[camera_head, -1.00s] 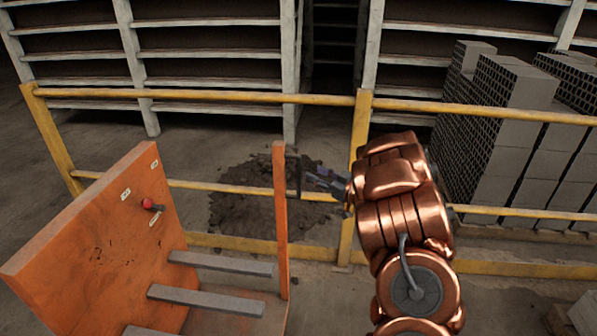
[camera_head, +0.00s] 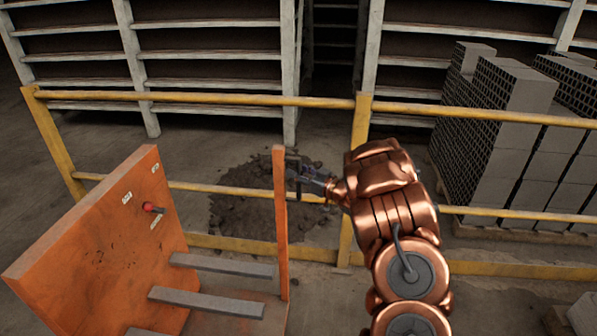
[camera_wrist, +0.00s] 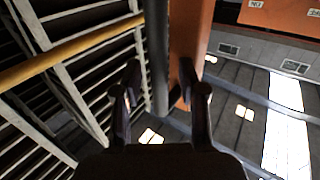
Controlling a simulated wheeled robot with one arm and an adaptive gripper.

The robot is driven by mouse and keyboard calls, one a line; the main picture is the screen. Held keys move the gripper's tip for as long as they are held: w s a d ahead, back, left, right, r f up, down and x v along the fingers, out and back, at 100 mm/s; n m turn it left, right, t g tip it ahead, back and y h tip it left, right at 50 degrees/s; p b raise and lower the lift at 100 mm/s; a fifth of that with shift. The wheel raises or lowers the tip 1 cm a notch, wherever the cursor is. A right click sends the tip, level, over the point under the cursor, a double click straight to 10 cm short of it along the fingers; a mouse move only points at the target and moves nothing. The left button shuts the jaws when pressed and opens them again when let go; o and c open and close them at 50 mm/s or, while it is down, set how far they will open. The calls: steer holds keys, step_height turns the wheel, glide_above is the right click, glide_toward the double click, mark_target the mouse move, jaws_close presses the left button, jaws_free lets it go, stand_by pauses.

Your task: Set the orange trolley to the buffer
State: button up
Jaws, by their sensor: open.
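The orange trolley (camera_head: 95,255) stands at the lower left in the head view. It has a tall panel with a red knob (camera_head: 149,207), grey cross bars and an upright orange post (camera_head: 280,230). My gripper (camera_head: 292,172) is open beside the upper part of the post. In the wrist view my gripper (camera_wrist: 160,70) has its fingers spread, with a dark grey upright bar (camera_wrist: 157,50) and part of the orange post (camera_wrist: 190,35) between or just beyond them. I cannot tell whether a finger touches the post. I cannot make out which thing is the buffer.
A yellow railing (camera_head: 220,97) runs behind the trolley and my arm. Behind it lie a heap of dark rubble (camera_head: 240,205) and grey shelving (camera_head: 205,50). Stacks of hollow bricks (camera_head: 510,110) stand at the right. Another pale block (camera_head: 585,315) shows at the lower right edge.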

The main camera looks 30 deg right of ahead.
jaws_close()
stand_by(0.3)
stand_by(0.4)
